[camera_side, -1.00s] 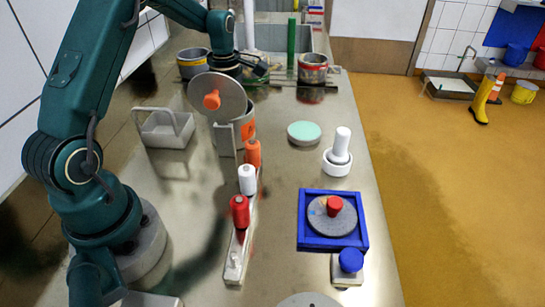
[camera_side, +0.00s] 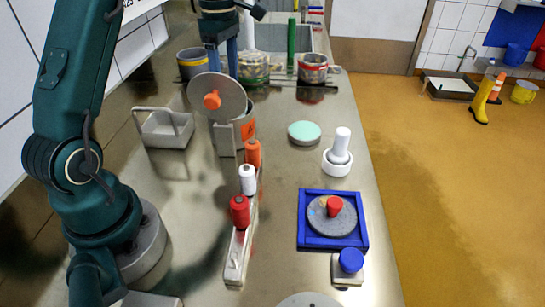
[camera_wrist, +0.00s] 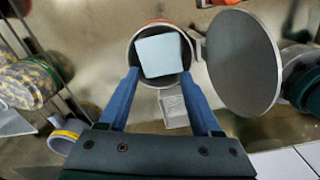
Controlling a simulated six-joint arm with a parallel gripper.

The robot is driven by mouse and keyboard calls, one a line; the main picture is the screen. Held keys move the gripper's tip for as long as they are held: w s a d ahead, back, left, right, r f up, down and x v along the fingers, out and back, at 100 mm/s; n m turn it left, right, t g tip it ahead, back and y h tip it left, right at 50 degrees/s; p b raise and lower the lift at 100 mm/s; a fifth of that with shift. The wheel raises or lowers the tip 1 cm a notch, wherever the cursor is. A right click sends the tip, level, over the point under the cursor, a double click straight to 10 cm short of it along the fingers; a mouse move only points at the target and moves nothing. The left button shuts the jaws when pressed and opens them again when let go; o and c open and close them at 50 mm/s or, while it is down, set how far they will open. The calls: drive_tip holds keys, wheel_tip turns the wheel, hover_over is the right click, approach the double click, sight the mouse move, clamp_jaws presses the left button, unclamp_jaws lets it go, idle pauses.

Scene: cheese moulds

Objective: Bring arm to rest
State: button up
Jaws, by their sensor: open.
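My gripper (camera_side: 222,70) hangs high at the back left of the bench in the side view, its two blue fingers pointing down and apart. In the wrist view the fingers (camera_wrist: 160,75) are spread with nothing gripped between them. A round pot (camera_wrist: 136,78) lies beyond them with a pale blue block (camera_wrist: 160,54) inside. Its grey lid (camera_wrist: 243,62) stands open beside it. In the side view the pot (camera_side: 240,135) has an orange label, and its lid (camera_side: 228,92) with an orange knob stands tilted up. The block is hidden there.
A rail (camera_side: 240,248) carries red, white and orange pegs. A blue frame (camera_side: 303,220) holds a grey disc (camera_side: 322,222) with a red knob. A mortar (camera_side: 336,168), a mint disc (camera_side: 304,132), a grey caddy (camera_side: 166,130) and several tins stand around. Bench between is clear.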

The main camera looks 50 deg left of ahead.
drive_tip(key=s+d+r+m+t+y, duration=0.1)
drive_tip(key=d+r+m+t+y, duration=0.1)
drive_tip(key=d+r+m+t, duration=0.7)
drive_tip(key=s+d+f+m+g+h, duration=0.1)
drive_tip(key=s+d+f+m, duration=0.2)
drive_tip(key=s+m, duration=0.4)
drive_tip(key=s+d+f+m+g+h, duration=0.1)
drive_tip(key=s+d+f+m+g, duration=0.1)
drive_tip(key=s+d+m, duration=0.3)
drive_tip(key=s+f+m, duration=0.1)
drive_tip(key=s+m, duration=0.1)
drive_tip(key=shift+s+d+f, duration=0.15)
drive_tip(key=shift+s+f, duration=0.2)
idle(5.3)
